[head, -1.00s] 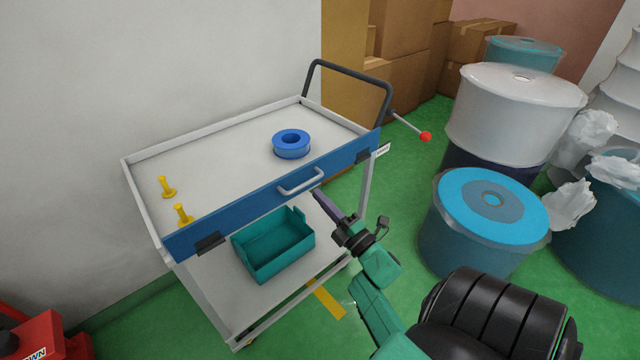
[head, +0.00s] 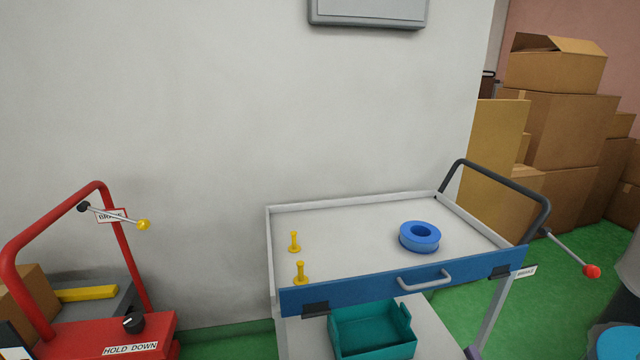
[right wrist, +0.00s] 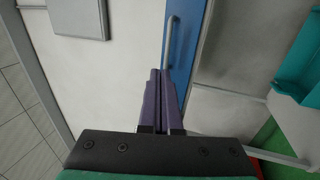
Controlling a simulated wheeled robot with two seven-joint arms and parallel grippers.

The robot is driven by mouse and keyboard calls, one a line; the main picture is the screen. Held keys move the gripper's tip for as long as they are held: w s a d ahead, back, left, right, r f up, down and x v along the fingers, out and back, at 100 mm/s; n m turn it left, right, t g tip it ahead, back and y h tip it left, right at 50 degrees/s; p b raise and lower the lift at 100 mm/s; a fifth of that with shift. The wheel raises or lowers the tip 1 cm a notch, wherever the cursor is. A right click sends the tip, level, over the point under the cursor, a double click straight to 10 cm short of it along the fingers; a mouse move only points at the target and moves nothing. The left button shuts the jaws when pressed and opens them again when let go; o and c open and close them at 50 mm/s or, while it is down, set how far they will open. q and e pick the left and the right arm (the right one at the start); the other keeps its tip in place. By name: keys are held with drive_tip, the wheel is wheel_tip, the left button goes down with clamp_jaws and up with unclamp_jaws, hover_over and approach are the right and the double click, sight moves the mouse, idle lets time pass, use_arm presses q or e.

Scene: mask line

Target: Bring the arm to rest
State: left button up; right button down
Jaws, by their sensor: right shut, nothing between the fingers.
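My right gripper (right wrist: 158,75) shows in the right wrist view with its two purple fingers together and nothing between them. In that view the fingers point toward the blue drawer front (right wrist: 183,60) of the cart and its grey handle (right wrist: 170,42). I cannot tell the exact gap between fingertips and handle. In the head view only a small purple bit of the right gripper (head: 470,353) shows at the bottom edge, below the drawer front. My left gripper is not in view.
The white cart (head: 350,222) carries a blue ring-shaped roll (head: 420,237) and two yellow pegs (head: 300,273). A teal bin (head: 372,330) sits on its lower shelf. A red-ball lever (head: 592,271) sticks out right. A red frame (head: 120,250) stands left; cardboard boxes (head: 565,130) stand behind.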

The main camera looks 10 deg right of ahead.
drive_tip(key=s+a+f+m+g+p, duration=0.1)
drive_tip(key=a+f+m+g, duration=0.2)
drive_tip(key=f, duration=0.7)
drive_tip(key=a+f+m+g+p, duration=0.2)
drive_tip(key=f+m+g, duration=0.2)
drive_tip(key=f, duration=0.5)
drive_tip(key=s+a+f+m+g+p, duration=0.1)
drive_tip(key=a+f+m+g, duration=0.2)
drive_tip(key=f, duration=0.7)
drive_tip(key=s+a+f+m+g+p, duration=0.1)
drive_tip(key=s+f+g, duration=0.4)
drive_tip(key=s, duration=0.6)
drive_tip(key=s+a+f+m+g+p, duration=0.1)
drive_tip(key=s+f+m+g, duration=0.3)
drive_tip(key=s+f, duration=0.4)
drive_tip(key=s+g, duration=0.1)
drive_tip(key=s, duration=0.1)
drive_tip(key=shift+s+a+f+p, duration=0.25)
drive_tip(key=shift+s+a+p, duration=0.05)
drive_tip(key=shift+s+p, duration=0.1)
